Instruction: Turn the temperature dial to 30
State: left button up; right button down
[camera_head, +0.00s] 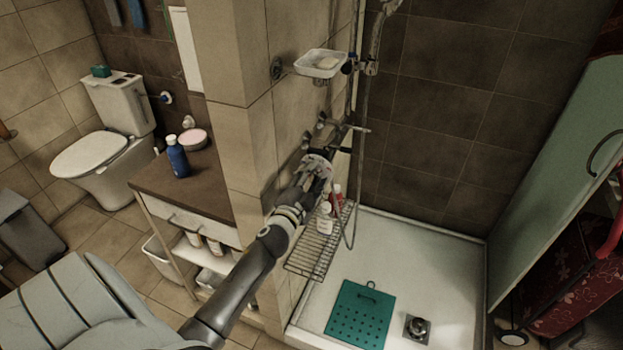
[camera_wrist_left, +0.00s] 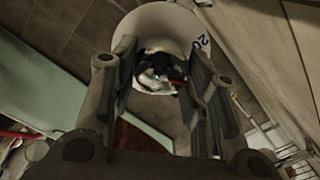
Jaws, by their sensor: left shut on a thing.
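The temperature dial (camera_wrist_left: 166,24) is a pale round knob in the left wrist view, with the dark marking "20" at its right side. My left gripper (camera_wrist_left: 163,56) has its two dark fingers on either side of the dial and is shut on it. In the head view the left gripper (camera_head: 316,172) reaches the shower fittings on the tiled wall, and the hand largely hides the dial there. Which mark the dial is set to cannot be read. My right gripper is not in view.
A wire rack (camera_head: 313,250) with bottles (camera_head: 325,222) hangs just below the hand. A soap dish (camera_head: 321,64) is above, and the shower hose (camera_head: 358,190) hangs at the right. A counter (camera_head: 203,192) with a blue bottle (camera_head: 177,157) stands left of the wall.

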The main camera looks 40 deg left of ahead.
pick_arm(q)
jog(key=o, duration=1)
jog(key=shift+s, duration=0.25)
jog(key=v, duration=1.1)
jog(key=shift+s, duration=0.25)
jog(key=shift+d, duration=0.1)
